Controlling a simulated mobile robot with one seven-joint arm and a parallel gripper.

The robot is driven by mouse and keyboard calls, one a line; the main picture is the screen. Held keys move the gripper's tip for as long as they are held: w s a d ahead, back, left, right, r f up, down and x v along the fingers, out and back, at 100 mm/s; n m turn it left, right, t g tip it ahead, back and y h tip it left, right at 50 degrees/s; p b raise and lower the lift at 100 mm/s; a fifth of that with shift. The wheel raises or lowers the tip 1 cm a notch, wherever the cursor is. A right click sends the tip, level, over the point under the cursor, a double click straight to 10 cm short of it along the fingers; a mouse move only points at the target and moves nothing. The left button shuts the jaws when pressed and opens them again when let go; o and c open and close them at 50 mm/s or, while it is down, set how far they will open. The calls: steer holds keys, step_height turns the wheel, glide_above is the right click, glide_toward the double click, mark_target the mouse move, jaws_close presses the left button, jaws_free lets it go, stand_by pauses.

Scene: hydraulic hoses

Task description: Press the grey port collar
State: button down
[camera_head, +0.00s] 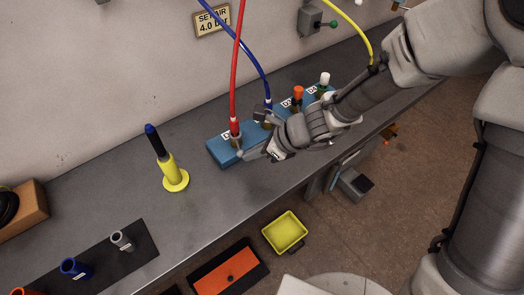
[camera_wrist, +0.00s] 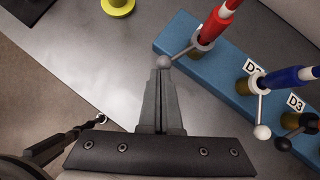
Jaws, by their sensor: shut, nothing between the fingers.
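A blue block of ports (camera_head: 222,156) lies on the bench, also in the wrist view (camera_wrist: 178,38). A red hose (camera_head: 237,80) stands in its nearest port, with a light grey collar (camera_wrist: 204,42) around its lower end. The collar's small lever ends in a grey ball (camera_wrist: 164,62). My gripper (camera_head: 246,156) is beside that port. In the wrist view my gripper (camera_wrist: 161,72) is shut and empty, its tips at the lever's ball; whether they touch cannot be told. The collar is apart from the fingertips.
A blue hose (camera_wrist: 287,77) with a white-ball lever stands in port D2. D3 has a black lever (camera_wrist: 283,144). A yellow stand (camera_head: 174,178) is left of the block. A dark mat (camera_head: 140,256) holds several fittings. A yellow bin (camera_head: 284,216) is below the bench edge.

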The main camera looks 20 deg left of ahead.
steer(key=shift+s+a, duration=0.1)
steer(key=shift+s, duration=0.05)
steer(key=shift+w+a+p, duration=0.2)
steer(key=shift+w+p, duration=0.2)
steer(key=shift+w, duration=0.4)
steer(key=shift+d, duration=0.1)
